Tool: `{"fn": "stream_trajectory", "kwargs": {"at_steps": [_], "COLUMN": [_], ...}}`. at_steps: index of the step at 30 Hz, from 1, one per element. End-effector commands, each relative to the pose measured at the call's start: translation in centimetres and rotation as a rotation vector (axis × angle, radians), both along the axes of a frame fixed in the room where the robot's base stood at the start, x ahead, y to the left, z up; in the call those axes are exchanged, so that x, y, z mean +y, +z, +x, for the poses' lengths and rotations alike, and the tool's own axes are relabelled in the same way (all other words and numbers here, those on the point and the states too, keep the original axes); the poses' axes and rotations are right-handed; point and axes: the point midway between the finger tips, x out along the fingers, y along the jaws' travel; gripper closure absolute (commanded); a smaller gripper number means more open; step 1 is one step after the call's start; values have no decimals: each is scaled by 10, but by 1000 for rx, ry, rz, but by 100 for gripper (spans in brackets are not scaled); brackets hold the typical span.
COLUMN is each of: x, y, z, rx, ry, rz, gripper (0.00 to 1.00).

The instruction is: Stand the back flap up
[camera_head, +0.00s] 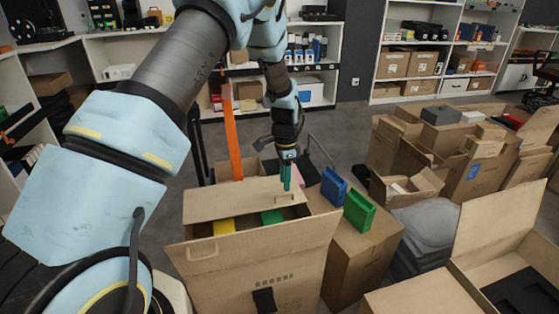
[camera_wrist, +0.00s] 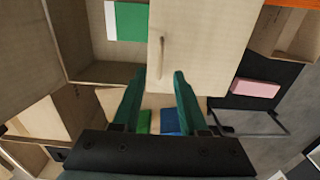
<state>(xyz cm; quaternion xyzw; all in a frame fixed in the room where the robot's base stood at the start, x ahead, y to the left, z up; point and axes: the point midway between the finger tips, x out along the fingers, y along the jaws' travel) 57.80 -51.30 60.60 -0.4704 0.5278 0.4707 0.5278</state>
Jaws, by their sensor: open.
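An open brown carton (camera_head: 235,290) stands in front of me, with yellow and green items partly visible inside. Its back flap (camera_head: 235,200) lies low and tilted across the rear of the opening, with a hand slot near its right end. My gripper (camera_head: 287,178) is open and points down at the flap's right end. In the wrist view the open fingers (camera_wrist: 159,78) overlap the flap's near edge below the slot. I cannot tell whether they touch it.
A blue binder (camera_head: 333,187) and a green binder (camera_head: 359,211) stand on the carton to the right. A grey bundle (camera_head: 425,235) and an open carton (camera_head: 500,215) are farther right. An orange upright (camera_head: 233,135) rises behind the flap. Shelves line the back.

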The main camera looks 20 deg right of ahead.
Motion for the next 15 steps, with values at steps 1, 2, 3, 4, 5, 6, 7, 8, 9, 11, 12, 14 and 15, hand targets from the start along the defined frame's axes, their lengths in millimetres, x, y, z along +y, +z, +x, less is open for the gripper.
{"fn": "stream_trajectory", "kwargs": {"at_steps": [1, 2, 3, 4, 5, 6, 7, 8, 9, 11, 12, 14, 15], "x": [0, 1, 1, 1, 1, 1, 1, 1, 1, 1, 1, 1, 1], "y": [-4, -6, -9, -12, -14, -17, -20, -22, -25, -29, -32, -37, -40], "z": [0, 0, 0, 0, 0, 0, 0, 0, 0, 0, 0, 0, 0], "rx": [0, 0, 0, 0, 0, 0, 0, 0, 0, -1, 0, 0, 0], "ry": [1, 1, 1, 1, 1, 1, 1, 1, 1, 2, 2, 3, 3], "rz": [0, 0, 0, 0, 1, 1, 1, 1, 0, 0, 0, 0, 0], "gripper": [57, 57, 57, 57, 57, 57, 57, 57, 57, 57, 57, 57, 57]}}
